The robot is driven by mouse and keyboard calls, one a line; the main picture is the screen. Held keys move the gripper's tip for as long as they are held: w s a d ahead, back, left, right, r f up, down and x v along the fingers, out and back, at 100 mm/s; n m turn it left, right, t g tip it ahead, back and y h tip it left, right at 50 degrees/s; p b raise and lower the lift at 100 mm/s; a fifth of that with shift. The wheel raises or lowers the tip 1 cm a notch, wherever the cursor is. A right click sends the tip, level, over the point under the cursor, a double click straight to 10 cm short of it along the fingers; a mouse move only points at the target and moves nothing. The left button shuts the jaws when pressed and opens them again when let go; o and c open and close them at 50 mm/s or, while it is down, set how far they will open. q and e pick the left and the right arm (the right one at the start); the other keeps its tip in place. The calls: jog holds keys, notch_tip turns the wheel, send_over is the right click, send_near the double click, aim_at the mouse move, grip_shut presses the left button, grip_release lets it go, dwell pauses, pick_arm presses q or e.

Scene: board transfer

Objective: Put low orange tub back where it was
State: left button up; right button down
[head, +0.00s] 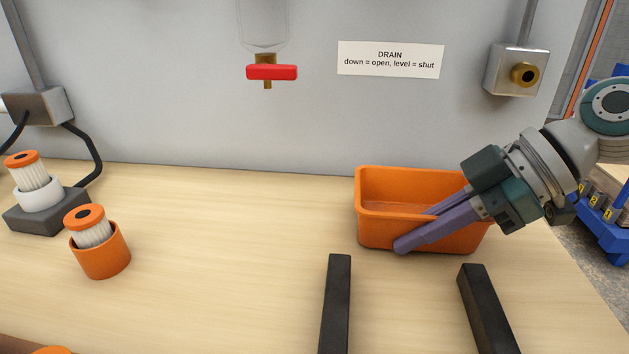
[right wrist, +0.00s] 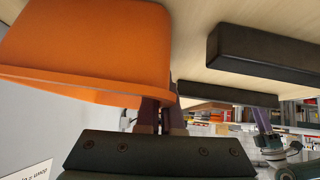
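The low orange tub (head: 375,232) stands upright on the bench near the back wall, right of centre, and looks empty. My right gripper (head: 420,226) reaches in from the right with its two purple fingers close together. One finger is inside the tub and one outside, with the near wall between them, so it looks shut on that wall. In the right wrist view the tub (right wrist: 90,45) appears upside down, its rim by the fingers (right wrist: 162,112). My left gripper (right wrist: 263,122) seems to show at the right there, too small to read.
Two black bars (head: 338,300) (head: 484,305) lie in front of the tub. At the left are an orange cup (head: 101,259) holding a filter and a grey block (head: 45,215) with another filter. A red-handled drain valve (head: 271,72) hangs above. Bare bench lies between cup and tub.

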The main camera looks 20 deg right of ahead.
jog(key=shift+f, duration=0.25)
jog(key=c, duration=1.1)
grip_release()
jog(key=shift+r, duration=0.1)
jog(key=shift+r, duration=0.25)
jog(key=shift+s+d+r, duration=0.2)
jog(key=shift+d, duration=0.1)
jog(key=p+v, duration=0.1)
jog(key=v, duration=0.4)
jog(key=shift+s+r, duration=0.1)
jog(key=shift+p+v, duration=1.85)
jog(key=shift+v, duration=1.1)
